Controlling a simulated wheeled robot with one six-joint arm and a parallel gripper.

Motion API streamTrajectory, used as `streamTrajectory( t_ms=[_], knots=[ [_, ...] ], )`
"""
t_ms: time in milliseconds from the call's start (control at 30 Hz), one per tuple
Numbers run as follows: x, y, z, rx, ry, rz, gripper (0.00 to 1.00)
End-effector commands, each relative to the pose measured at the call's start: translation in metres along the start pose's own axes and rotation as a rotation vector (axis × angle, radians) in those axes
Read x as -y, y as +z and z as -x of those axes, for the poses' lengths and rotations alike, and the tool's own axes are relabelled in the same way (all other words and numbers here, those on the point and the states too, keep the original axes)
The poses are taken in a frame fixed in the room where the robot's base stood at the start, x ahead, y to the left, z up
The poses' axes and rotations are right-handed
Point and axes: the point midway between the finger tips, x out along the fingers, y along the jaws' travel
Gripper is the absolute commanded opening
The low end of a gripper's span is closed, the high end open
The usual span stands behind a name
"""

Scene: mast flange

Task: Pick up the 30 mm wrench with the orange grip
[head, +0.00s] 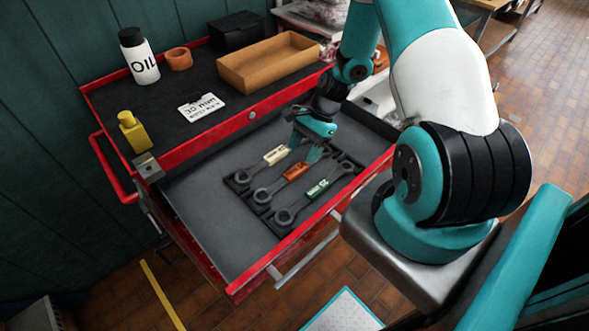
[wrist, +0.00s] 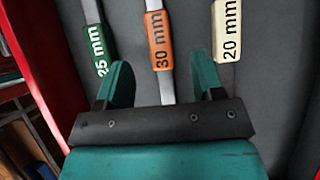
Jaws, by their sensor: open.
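The 30 mm wrench with the orange grip (head: 295,171) lies in the open drawer, in the middle of three wrenches. In the wrist view its orange grip (wrist: 159,40) reads "30 mm", and its shaft runs down between my fingers. My gripper (head: 309,143) is over the drawer at the wrench's far end. In the wrist view my gripper (wrist: 164,82) is open, one finger on each side of the shaft, with nothing held. I cannot tell its exact height above the wrench.
A wrench with a cream grip marked 20 mm (wrist: 227,30) lies on one side, and one with a green grip marked 25 mm (wrist: 97,50) on the other. The red drawer rim (head: 310,225) is close by. An oil bottle (head: 139,56) and a wooden tray (head: 268,62) stand on the cart top.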

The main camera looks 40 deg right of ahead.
Motion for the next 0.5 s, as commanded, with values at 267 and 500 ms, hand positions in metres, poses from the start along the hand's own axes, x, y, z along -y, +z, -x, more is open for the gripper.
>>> streamTrajectory(
  t_ms=[267, 500],
  knots=[
    [-0.002, 0.0, -0.019, 0.001, 0.003, -0.001, 0.62],
    [-0.003, -0.002, -0.051, 0.001, 0.003, 0.0, 0.62]
  ],
)
